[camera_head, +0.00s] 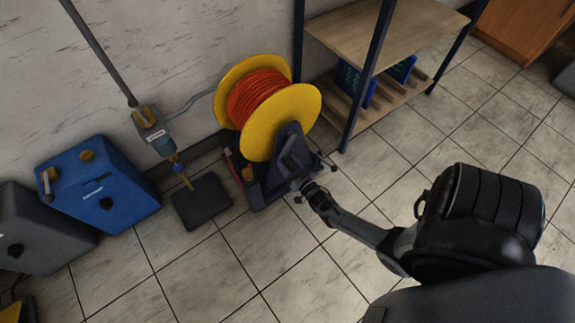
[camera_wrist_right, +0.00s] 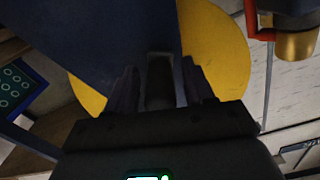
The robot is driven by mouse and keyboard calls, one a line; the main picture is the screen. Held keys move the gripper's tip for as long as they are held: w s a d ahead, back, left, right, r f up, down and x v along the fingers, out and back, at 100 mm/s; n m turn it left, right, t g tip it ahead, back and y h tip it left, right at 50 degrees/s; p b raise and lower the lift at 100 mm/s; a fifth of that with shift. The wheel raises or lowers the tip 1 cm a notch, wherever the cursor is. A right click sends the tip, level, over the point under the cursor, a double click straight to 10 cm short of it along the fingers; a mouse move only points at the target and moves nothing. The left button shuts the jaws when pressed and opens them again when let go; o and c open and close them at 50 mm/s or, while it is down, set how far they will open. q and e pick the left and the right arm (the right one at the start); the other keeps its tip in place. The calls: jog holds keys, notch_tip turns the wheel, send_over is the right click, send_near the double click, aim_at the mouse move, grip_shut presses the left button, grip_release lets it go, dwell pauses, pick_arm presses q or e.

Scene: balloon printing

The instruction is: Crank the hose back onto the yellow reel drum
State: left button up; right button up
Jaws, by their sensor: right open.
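The yellow reel drum (camera_head: 297,108) stands by the wall on a dark blue frame (camera_head: 260,186), with orange-red hose (camera_head: 255,96) wound between its flanges. In the right wrist view a yellow flange (camera_wrist_right: 215,50) shows behind a dark blue part of the reel. My right gripper (camera_head: 303,184) reaches in from the right to the crank side of the reel. In the right wrist view the open fingers of this gripper (camera_wrist_right: 160,88) stand on either side of a dark crank handle (camera_wrist_right: 160,75). I cannot tell whether they touch it. My left gripper is out of view.
A wooden shelf with dark posts (camera_head: 372,75) stands just right of the reel. A wall valve (camera_head: 153,130), a black floor mat (camera_head: 201,201) and a blue box (camera_head: 98,185) are to the left. The tiled floor in front is clear.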

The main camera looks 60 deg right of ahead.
jog(key=shift+w+d, duration=0.15)
jog(key=shift+w, duration=0.3)
